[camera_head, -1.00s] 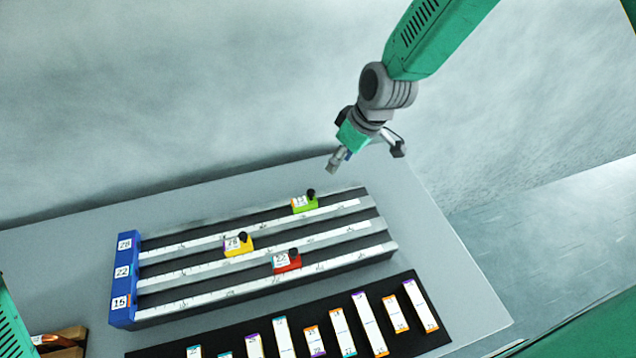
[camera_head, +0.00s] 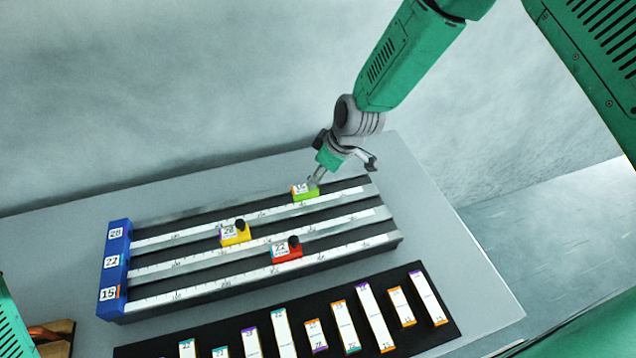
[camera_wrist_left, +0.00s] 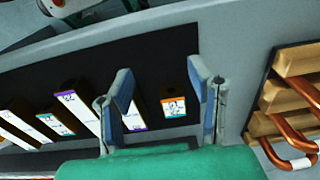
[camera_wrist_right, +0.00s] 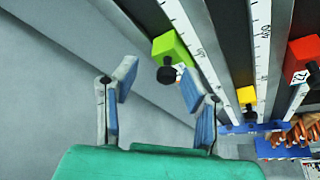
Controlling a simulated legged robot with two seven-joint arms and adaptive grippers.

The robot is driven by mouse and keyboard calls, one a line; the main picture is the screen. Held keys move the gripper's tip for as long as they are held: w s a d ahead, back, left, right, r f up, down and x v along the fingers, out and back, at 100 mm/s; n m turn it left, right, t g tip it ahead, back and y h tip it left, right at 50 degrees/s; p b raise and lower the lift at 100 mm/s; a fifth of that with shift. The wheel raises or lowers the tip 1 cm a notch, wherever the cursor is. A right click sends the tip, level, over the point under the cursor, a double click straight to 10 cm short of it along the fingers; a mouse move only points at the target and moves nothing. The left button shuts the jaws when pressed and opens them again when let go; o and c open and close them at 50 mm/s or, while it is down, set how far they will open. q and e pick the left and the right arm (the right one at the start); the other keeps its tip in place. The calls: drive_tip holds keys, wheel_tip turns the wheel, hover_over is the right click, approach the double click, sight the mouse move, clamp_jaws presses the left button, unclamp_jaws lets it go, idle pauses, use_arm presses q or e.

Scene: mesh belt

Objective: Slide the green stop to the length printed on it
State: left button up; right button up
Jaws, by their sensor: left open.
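The green stop (camera_head: 305,194) sits on the back rail of the ruled fixture, near its right end. Its white label is too small to read surely. My right gripper (camera_head: 316,178) is at the stop and hides its black knob in the head view. In the right wrist view my right gripper (camera_wrist_right: 158,86) has its fingers apart, with the green stop (camera_wrist_right: 171,46) just beyond them and its black knob (camera_wrist_right: 166,75) between the fingertips in the picture; contact cannot be told. My left gripper (camera_wrist_left: 160,90) is open and empty above the black mat.
A yellow stop (camera_head: 235,235) and a red stop (camera_head: 287,250) sit on the other rails. A blue end block (camera_head: 114,270) marked 28, 22 and 15 closes the left end. Several labelled blocks lie on the black mat (camera_head: 440,338) in front. A wooden holder (camera_wrist_left: 268,97) stands beside it.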

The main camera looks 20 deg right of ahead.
use_arm(q)
drive_tip(key=shift+a+f, duration=0.5)
use_arm(e)
drive_tip(key=shift+w+a+f, duration=0.15)
drive_tip(key=shift+a+f, duration=0.2)
drive_tip(key=shift+a, duration=0.45)
use_arm(q)
drive_tip(key=shift+a+f, duration=0.1)
drive_tip(key=shift+a, duration=0.5)
use_arm(e)
drive_tip(key=shift+a, duration=0.35)
use_arm(q)
drive_tip(key=shift+d, duration=0.35)
use_arm(e)
drive_tip(key=shift+d, duration=0.5)
clamp_jaws()
use_arm(q)
drive_tip(key=shift+d, duration=0.25)
use_arm(e)
drive_tip(key=shift+d+f, duration=0.1)
drive_tip(key=shift+d, duration=0.55)
use_arm(q)
drive_tip(key=shift+a+f+b, duration=0.1)
drive_tip(key=shift+a+b, duration=0.15)
drive_tip(key=shift+b, duration=0.05)
use_arm(e)
drive_tip(key=shift+d, duration=0.2)
use_arm(q)
drive_tip(key=shift+a, duration=0.15)
